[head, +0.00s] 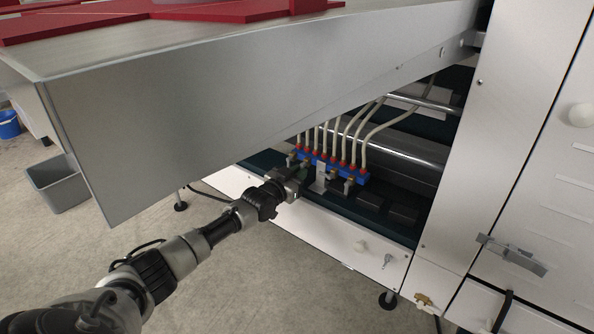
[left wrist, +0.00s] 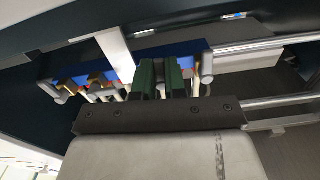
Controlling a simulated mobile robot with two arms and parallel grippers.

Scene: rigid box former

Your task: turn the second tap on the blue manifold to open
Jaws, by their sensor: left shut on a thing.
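The blue manifold (head: 362,177) sits inside the machine's low bay, with red fittings and pale hoses on top. Its blue body also shows in the left wrist view (left wrist: 186,47). Brass taps with grey levers line its front; one lever (left wrist: 207,66) is right of my fingers in the wrist view, others are to the left. My left gripper (head: 302,174) is at the manifold's left part, just left of a pale upright bracket (head: 322,176). Its green-padded fingers (left wrist: 160,78) are shut on a tap handle, which they mostly hide. My right gripper is not in view.
A large grey sloping panel (head: 250,110) overhangs the bay. A white lower ledge (head: 340,245) runs in front, and white cabinet panels (head: 465,130) stand at the right. Metal rods (head: 400,150) cross behind the manifold. A grey bin (head: 60,186) stands on the floor at left.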

